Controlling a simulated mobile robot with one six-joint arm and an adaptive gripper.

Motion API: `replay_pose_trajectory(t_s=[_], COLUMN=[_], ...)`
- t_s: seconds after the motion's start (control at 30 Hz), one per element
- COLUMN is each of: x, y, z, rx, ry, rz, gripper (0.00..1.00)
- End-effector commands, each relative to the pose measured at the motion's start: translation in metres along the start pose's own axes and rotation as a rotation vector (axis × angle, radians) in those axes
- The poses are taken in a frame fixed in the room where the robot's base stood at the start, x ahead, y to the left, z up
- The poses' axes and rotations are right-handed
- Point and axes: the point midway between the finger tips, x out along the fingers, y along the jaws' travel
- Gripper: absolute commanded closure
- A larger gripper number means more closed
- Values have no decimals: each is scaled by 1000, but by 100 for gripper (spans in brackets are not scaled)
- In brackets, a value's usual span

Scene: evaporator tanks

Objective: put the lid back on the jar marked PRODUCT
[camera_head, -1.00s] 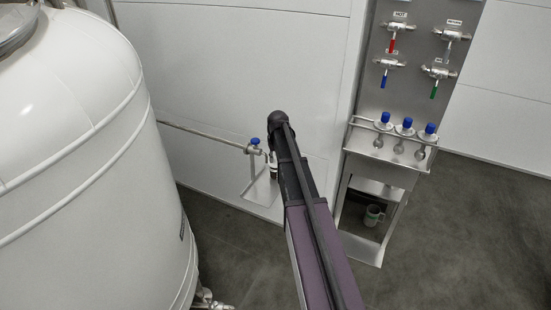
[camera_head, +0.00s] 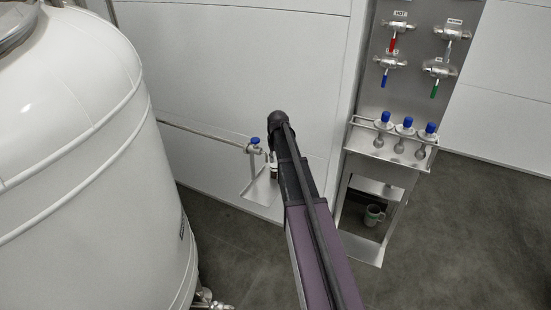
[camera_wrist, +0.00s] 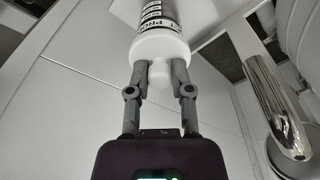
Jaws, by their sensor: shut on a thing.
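In the wrist view, the jar (camera_wrist: 158,12) has a black-and-white label with partly visible lettering, and its upper end is out of frame. The white lid (camera_wrist: 160,46) is at the jar's near end, lined up with it. I see no clear gap between lid and jar, but I cannot tell if it is fully seated. My gripper (camera_wrist: 160,74) is shut on the lid's round knob, one finger on each side. In the head view, the jar (camera_head: 274,170) shows small beside my arm, over a metal shelf (camera_head: 261,190), with my gripper mostly hidden.
A pipe with a blue-handled valve (camera_head: 255,142) runs along the wall just left of the jar. A large white tank (camera_head: 90,170) fills the left. A steel valve panel (camera_head: 405,100) with a rack of blue-topped items (camera_head: 404,124) stands right. A mug (camera_head: 374,215) sits below.

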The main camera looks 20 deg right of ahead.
Motion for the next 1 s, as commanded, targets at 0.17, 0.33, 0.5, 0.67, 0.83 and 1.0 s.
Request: replay_pose_trajectory(t_s=[0.17, 0.33, 0.5, 0.67, 0.83, 1.0], x=[0, 0, 0, 0, 0, 0], y=[0, 0, 0, 0, 0, -1], z=[0, 0, 0, 0, 0, 0], rx=[0, 0, 0, 0, 0, 0], ry=[0, 0, 0, 0, 0, 0], rz=[0, 0, 0, 0, 0, 0], gripper=[96, 96, 96, 96, 96, 32])
